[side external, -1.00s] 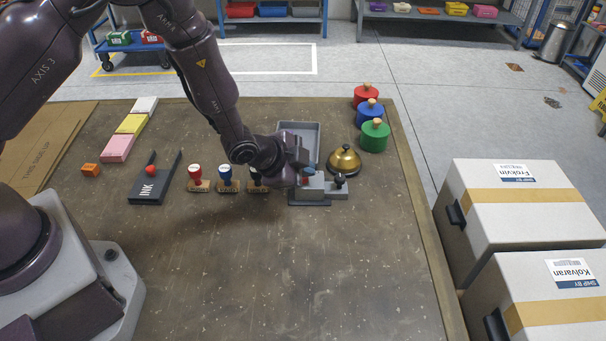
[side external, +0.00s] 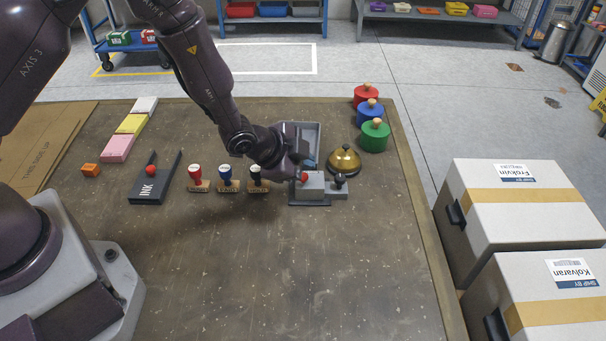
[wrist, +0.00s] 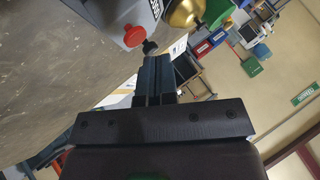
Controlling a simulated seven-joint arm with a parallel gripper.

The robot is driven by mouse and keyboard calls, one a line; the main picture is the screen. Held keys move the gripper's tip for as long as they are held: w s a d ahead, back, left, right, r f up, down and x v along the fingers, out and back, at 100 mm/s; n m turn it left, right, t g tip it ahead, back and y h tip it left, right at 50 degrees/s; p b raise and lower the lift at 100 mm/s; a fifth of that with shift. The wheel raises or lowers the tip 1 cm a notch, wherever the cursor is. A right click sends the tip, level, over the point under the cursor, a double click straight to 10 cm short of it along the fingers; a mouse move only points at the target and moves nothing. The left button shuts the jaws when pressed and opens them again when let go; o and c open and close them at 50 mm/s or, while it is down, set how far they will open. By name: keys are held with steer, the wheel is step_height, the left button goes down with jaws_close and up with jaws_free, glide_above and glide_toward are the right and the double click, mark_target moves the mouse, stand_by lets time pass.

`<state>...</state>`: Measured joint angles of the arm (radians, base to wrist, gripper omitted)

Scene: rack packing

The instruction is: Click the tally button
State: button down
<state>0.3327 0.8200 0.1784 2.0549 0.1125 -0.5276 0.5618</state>
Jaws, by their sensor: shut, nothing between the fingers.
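The grey tally device (side external: 313,190) stands on the table right of the stamps. It carries a red button (side external: 304,177), and a smaller grey part with a black knob (side external: 340,179) adjoins its right side. My gripper (side external: 309,163) is shut and empty, just behind and above the device, apart from the red button as far as I can tell. In the wrist view, the shut fingers (wrist: 153,72) point toward the black knob (wrist: 150,47), with the red button (wrist: 134,37) up and to the left. Whether the fingertips touch anything is unclear.
A brass bell (side external: 344,160) stands close to the device's right. A grey tray (side external: 313,133) lies behind my gripper. The front table is clear.

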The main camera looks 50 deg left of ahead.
steer(key=shift+r, duration=2.45)
steer(key=s+a+f+n+g+y, duration=0.1)
steer(key=s+a+f+n+g, duration=0.1)
steer(key=s+g, duration=0.15)
steer(key=s+a+r+n, duration=0.3)
steer(key=s+r+n, duration=0.1)
steer(key=s+r, duration=0.7)
steer(key=s+a+r+n, duration=0.3)
steer(key=s+r+n, duration=0.1)
steer(key=s+r, duration=0.8)
steer(key=shift+r+n, duration=0.4)
steer(key=shift+r, duration=0.35)
